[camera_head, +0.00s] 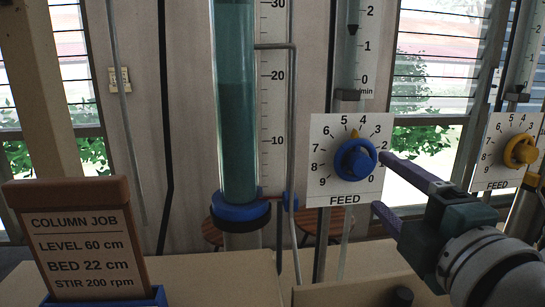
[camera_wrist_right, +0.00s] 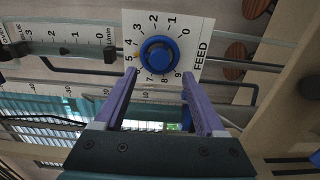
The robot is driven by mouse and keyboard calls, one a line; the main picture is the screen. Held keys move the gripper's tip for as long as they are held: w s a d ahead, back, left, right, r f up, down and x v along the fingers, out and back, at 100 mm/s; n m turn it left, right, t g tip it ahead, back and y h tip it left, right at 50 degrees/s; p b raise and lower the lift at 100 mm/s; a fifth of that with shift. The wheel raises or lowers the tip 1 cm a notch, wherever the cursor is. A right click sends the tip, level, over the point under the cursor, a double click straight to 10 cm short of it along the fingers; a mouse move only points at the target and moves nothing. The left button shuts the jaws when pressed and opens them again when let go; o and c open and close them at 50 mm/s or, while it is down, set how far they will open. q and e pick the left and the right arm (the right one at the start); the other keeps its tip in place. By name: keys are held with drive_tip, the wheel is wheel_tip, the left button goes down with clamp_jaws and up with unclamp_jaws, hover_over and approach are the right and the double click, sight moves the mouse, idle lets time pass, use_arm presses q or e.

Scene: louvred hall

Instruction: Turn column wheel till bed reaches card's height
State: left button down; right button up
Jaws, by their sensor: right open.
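The tall glass column (camera_head: 238,100) holds teal liquid. Its darker lower part, seemingly the bed, ends a little below the 20 mark of the scale (camera_head: 272,110). The card (camera_head: 75,235) reads LEVEL 60 cm, BED 22 cm, STIR 200 rpm. The blue wheel (camera_head: 354,159) sits on a white FEED dial (camera_head: 325,135); its yellow mark points between 4 and 5. My right gripper (camera_head: 381,181) is open, right of the wheel. In the right wrist view the wheel (camera_wrist_right: 158,55) lies just beyond the open fingertips (camera_wrist_right: 158,76); contact cannot be told. My left gripper is out of view.
A second FEED dial with a yellow wheel (camera_head: 520,151) is at the right, behind my arm. A flow gauge (camera_head: 360,50) with a black float stands above the blue wheel. A thin bent pipe (camera_head: 292,150) runs between column and dial. A tan bench edge (camera_head: 210,280) lies below.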

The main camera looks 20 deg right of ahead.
sight(365, 171)
drive_tip(key=x, duration=0.6)
drive_tip(key=shift+w, duration=0.15)
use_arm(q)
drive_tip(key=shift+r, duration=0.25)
use_arm(e)
drive_tip(key=shift+w+d, duration=0.1)
drive_tip(key=shift+w, duration=0.1)
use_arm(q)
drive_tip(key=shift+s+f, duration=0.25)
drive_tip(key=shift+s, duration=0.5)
use_arm(e)
drive_tip(key=shift+d+f, duration=0.2)
drive_tip(key=shift+f, duration=0.1)
